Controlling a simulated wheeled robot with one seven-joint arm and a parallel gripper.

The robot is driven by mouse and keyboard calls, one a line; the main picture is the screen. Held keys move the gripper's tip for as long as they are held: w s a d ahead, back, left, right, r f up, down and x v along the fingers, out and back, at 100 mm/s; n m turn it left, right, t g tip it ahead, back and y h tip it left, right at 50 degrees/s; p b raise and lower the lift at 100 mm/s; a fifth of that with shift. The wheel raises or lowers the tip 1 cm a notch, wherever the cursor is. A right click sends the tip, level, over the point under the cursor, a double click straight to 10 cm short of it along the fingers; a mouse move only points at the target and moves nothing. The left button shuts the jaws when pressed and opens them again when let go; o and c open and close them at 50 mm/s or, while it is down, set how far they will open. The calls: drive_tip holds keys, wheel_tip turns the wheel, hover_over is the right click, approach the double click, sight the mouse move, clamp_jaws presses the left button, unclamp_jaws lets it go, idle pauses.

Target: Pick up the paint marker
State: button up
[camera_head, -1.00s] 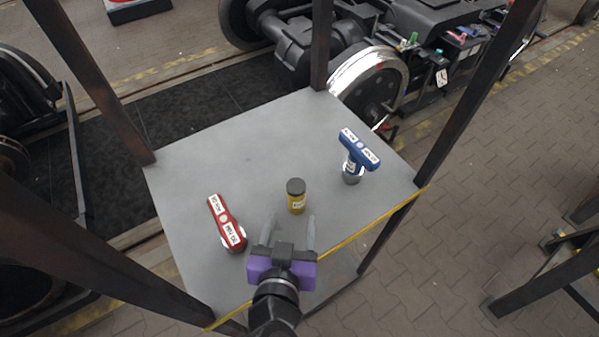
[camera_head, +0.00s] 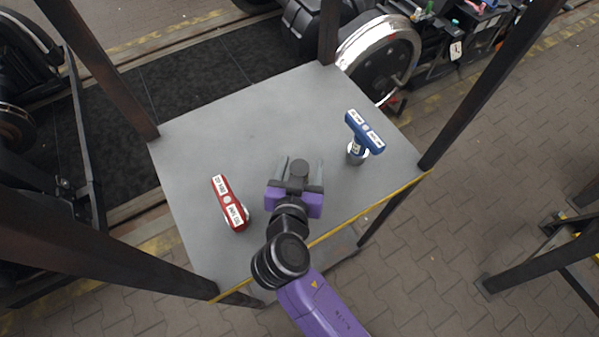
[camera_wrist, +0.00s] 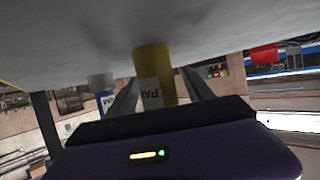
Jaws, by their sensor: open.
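The paint marker (camera_head: 299,168) stands upright on the grey table, with its dark cap showing in the head view. In the wrist view, which shows the table at the top, its yellow body and white label (camera_wrist: 153,75) show. My gripper (camera_head: 300,167) is open at the marker, with one finger on each side of it. In the wrist view, the marker is between the fingers of my gripper (camera_wrist: 160,95). I cannot tell whether either finger touches it. The marker's lower part is hidden by my gripper in the head view.
A red labelled tool (camera_head: 228,203) is on the grey table (camera_head: 250,125) to the left. A blue T-shaped tool (camera_head: 364,131) stands to the right. Dark posts rise at the table's corners, one (camera_head: 480,85) at the right. The back of the tabletop is clear.

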clamp_jaws()
idle(0.4)
